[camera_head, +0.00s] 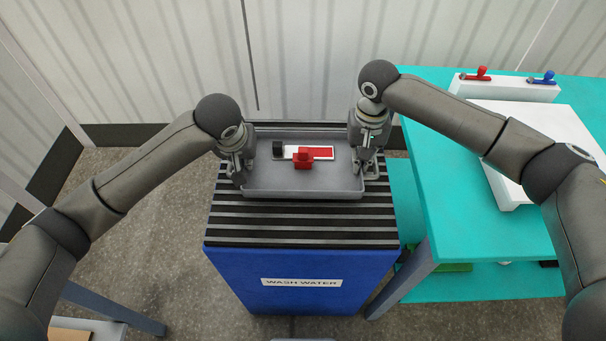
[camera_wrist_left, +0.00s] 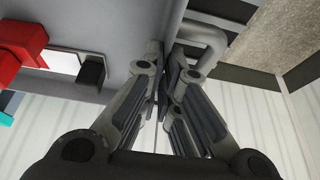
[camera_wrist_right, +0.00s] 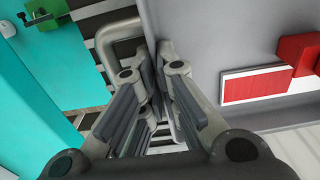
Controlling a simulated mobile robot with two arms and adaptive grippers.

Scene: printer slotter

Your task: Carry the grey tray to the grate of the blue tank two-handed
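The grey tray (camera_head: 262,182) is level over the slatted black grate (camera_head: 300,225) of the blue tank (camera_head: 235,280), which is labelled WASH WATER. I cannot tell whether the tray touches the grate. My left gripper (camera_head: 238,178) is at the tray's left side, its fingers closed at the bent handle (camera_wrist_left: 208,36). My right gripper (camera_head: 366,170) is at the right side, its fingers closed at the other handle (camera_wrist_right: 118,38). The fingers hide the exact contact. In the tray lie a white and red plate (camera_head: 322,153), a red clamp-like piece (camera_head: 302,161) and a black piece (camera_head: 278,149).
A turquoise table (camera_head: 430,170) stands close to the tank's right side. On it are a white slab (camera_head: 500,120) and a white block (camera_head: 505,90) with a red (camera_head: 476,74) and a blue clip (camera_head: 543,79). A pale corrugated wall (camera_head: 300,50) is behind the tank.

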